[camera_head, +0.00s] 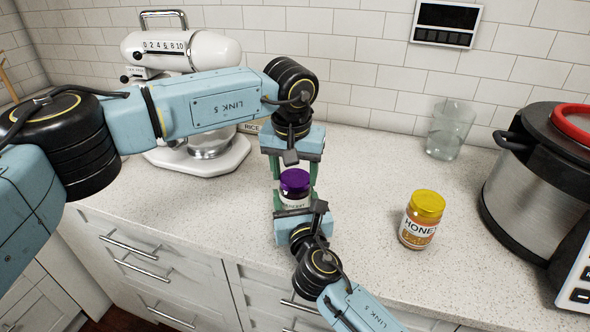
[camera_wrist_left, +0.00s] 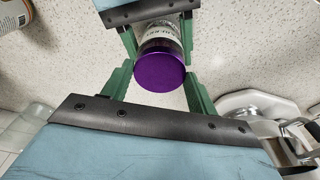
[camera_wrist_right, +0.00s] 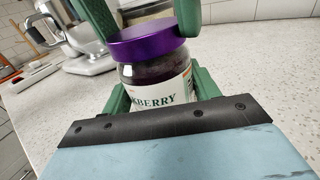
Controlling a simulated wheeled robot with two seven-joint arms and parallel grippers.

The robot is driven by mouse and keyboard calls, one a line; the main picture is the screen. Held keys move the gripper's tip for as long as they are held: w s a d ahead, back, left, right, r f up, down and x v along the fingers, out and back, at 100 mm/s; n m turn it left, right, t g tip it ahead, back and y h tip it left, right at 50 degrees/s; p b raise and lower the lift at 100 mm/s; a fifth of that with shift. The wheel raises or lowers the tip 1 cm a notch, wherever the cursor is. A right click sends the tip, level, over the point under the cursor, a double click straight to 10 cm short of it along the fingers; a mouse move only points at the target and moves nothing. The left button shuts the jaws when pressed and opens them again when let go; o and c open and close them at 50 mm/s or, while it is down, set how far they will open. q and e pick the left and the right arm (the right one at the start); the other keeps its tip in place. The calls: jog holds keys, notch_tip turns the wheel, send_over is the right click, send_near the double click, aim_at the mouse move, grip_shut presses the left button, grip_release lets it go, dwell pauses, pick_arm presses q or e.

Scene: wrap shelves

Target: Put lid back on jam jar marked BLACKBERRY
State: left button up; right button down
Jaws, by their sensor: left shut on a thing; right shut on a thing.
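The blackberry jam jar (camera_head: 293,204) stands upright near the counter's front edge. Its label, partly hidden, reads "KBERRY" in the right wrist view (camera_wrist_right: 165,98). The purple lid (camera_head: 295,178) sits on the jar's mouth, roughly level; I cannot tell whether it is screwed tight. My left gripper (camera_head: 295,172) reaches down from behind and above and is shut on the lid, which shows between its green fingers in the left wrist view (camera_wrist_left: 160,68). My right gripper (camera_head: 295,200) comes from the front and is shut on the jar's body, below the lid.
A yellow-lidded honey jar (camera_head: 419,222) stands to the right. An empty glass (camera_head: 449,130) is at the back, near the wall. A large cooker (camera_head: 535,180) fills the right end. A white stand mixer (camera_head: 190,60) is at back left. The counter (camera_head: 365,180) between the jars is clear.

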pick_arm(q)
jog(key=m, duration=0.3)
jog(key=shift+a+m+h, duration=0.1)
jog(key=shift+m+h, duration=0.2)
jog(key=shift+m, duration=0.1)
jog(key=o, duration=0.9)
jog(key=shift+r, duration=0.1)
jog(key=shift+r, duration=2.2)
